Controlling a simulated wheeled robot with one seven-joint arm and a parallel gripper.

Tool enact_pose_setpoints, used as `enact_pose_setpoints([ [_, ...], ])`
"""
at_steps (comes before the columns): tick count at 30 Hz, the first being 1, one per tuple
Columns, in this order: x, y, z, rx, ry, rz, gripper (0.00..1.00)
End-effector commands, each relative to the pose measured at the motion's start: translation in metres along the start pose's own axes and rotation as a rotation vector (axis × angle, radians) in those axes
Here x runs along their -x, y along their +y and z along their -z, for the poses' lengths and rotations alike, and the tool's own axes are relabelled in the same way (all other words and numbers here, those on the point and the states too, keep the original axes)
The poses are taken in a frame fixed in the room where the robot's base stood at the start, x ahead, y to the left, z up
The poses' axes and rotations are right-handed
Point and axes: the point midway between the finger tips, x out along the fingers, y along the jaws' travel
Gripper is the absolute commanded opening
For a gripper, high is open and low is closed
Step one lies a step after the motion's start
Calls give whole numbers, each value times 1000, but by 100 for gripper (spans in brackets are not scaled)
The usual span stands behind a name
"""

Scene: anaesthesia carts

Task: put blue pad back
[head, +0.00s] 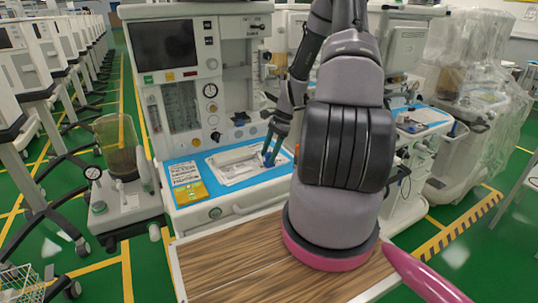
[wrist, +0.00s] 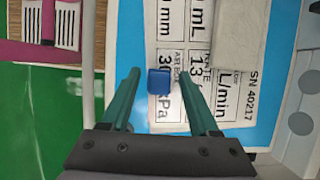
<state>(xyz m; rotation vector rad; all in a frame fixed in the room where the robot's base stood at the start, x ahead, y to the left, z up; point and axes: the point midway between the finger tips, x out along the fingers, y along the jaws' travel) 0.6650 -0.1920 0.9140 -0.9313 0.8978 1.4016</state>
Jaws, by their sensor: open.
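A small blue block-like piece (wrist: 159,81), perhaps the blue pad, shows in the wrist view over a printed white label sheet (wrist: 190,60). My gripper (wrist: 158,74) is open, with one teal finger on each side of the blue piece and gaps between. I cannot tell whether the piece lies on the sheet or stands above it. In the head view my gripper (head: 269,158) points down over the right part of a blue mat (head: 224,203) on the cart's work surface. The mat also shows in the wrist view (wrist: 267,110).
White label sheets (head: 238,164) and a yellow card (head: 189,193) lie on the mat. The anaesthesia cart (head: 165,90) rises behind it. A wooden top (head: 226,262) is in front. Another cart with a blue-topped tray (head: 420,117) stands right.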

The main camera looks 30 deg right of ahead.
Motion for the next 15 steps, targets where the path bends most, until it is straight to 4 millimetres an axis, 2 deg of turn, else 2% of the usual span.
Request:
enact_pose_setpoints([
  [12, 84, -1, 1, -2, 4, 4, 62],
  [15, 100, 0, 1, -2, 2, 2, 62],
])
